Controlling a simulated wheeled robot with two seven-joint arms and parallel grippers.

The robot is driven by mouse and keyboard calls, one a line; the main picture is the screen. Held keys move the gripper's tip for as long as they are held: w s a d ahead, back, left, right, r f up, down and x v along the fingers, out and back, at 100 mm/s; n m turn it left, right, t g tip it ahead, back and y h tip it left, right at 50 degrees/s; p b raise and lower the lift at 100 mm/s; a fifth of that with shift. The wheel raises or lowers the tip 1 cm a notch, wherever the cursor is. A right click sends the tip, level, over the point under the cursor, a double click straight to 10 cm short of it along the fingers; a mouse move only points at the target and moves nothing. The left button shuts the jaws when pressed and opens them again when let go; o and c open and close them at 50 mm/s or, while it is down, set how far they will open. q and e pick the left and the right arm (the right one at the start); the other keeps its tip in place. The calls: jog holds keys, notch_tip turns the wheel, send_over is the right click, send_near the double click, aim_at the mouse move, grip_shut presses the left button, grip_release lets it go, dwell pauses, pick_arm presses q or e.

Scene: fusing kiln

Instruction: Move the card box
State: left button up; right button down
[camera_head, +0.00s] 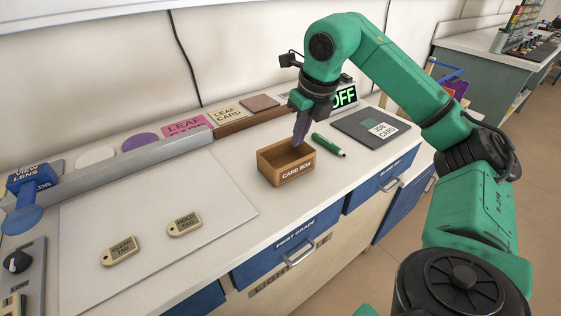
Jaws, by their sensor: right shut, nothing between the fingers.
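The card box (285,172) is a small open brown box with "CARD BOX" in white on its front. It stands upright on the white counter, near the counter's front edge. My right gripper (298,143) points down at the box's back right side, its fingers shut with nothing between them. The fingertips are close to the box's rim; I cannot tell whether they touch it. My left gripper is not in view.
A green marker (328,145) lies right of the box, before a dark clipboard (371,130). A pale board (155,220) with a clean tag (119,249) and a hold tag (184,224) lies left. Cards lean along the back ledge. Blue drawers (285,247) are below.

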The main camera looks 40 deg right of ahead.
aim_at(279, 161)
jog(key=shift+w+f, duration=0.2)
jog(key=shift+f, duration=0.2)
jog(key=x, duration=0.8)
jog(key=shift+f, duration=0.15)
jog(key=w+p, duration=0.1)
jog(key=w, duration=0.2)
jog(key=shift+w+f, duration=0.25)
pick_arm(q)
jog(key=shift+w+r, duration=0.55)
pick_arm(e)
jog(key=shift+w+d+f, duration=0.1)
jog(key=shift+w+f, duration=0.05)
jog(key=shift+w, duration=0.25)
